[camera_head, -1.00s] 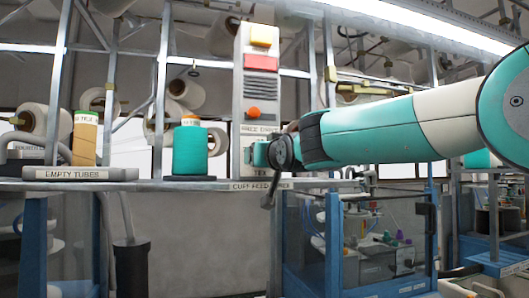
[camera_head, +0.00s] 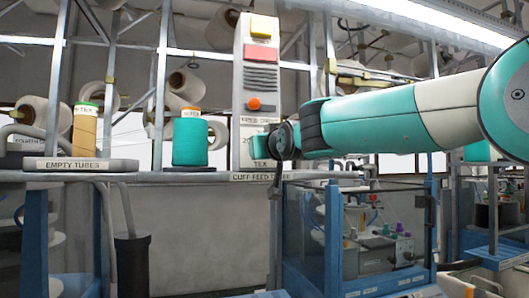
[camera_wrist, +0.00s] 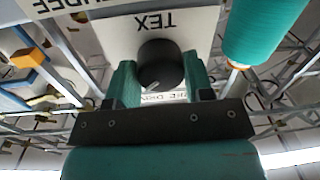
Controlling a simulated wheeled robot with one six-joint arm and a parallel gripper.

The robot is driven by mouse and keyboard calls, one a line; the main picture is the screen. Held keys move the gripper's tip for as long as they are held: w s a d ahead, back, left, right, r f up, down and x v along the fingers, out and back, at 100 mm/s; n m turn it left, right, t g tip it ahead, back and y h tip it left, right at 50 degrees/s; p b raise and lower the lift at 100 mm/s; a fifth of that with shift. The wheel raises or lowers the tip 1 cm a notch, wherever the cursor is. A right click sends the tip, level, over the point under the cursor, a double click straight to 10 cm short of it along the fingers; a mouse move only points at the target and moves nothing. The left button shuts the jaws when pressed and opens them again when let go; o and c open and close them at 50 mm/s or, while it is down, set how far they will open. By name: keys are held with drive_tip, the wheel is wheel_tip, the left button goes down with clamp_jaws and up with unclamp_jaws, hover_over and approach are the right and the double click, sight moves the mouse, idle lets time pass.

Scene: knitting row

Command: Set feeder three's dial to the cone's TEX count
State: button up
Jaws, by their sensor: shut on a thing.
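The dial (camera_wrist: 160,65) is a round black knob with a white pointer line, set in a pale plate marked TEX that appears upside down in the wrist view. My gripper (camera_wrist: 162,85) has its teal fingers on both sides of the knob and is shut on it. The pointer aims toward the lower left of that picture. In the head view my gripper (camera_head: 262,146) covers the dial at the foot of the grey panel (camera_head: 257,125). The teal cone (camera_head: 190,143) stands upright on the shelf left of the panel. Its label ends in TEX; the number is unreadable. It also shows in the wrist view (camera_wrist: 262,30).
The panel has a yellow block, a red block and an orange knob (camera_head: 253,103) above the dial. A shelf edge (camera_head: 200,177) runs below; a clear-walled blue-framed cabinet (camera_head: 360,240) stands underneath.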

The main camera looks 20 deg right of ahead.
drive_tip(key=shift+a+n+b, duration=0.1)
drive_tip(key=shift+n+b, duration=1.25)
drive_tip(key=shift+n, duration=3.45)
drive_tip(key=o, duration=0.9)
drive_tip(key=shift+s+d+r+b, duration=0.15)
drive_tip(key=shift+s+b, duration=1.05)
drive_tip(key=shift+s, duration=1.7)
drive_tip(key=shift+s+r+b, duration=0.15)
drive_tip(key=shift+s+b, duration=1)
drive_tip(key=shift+s, duration=1.75)
drive_tip(key=shift+s+d+r+b, duration=0.15)
drive_tip(key=shift+s+b, duration=1.05)
drive_tip(key=shift+s, duration=1.7)
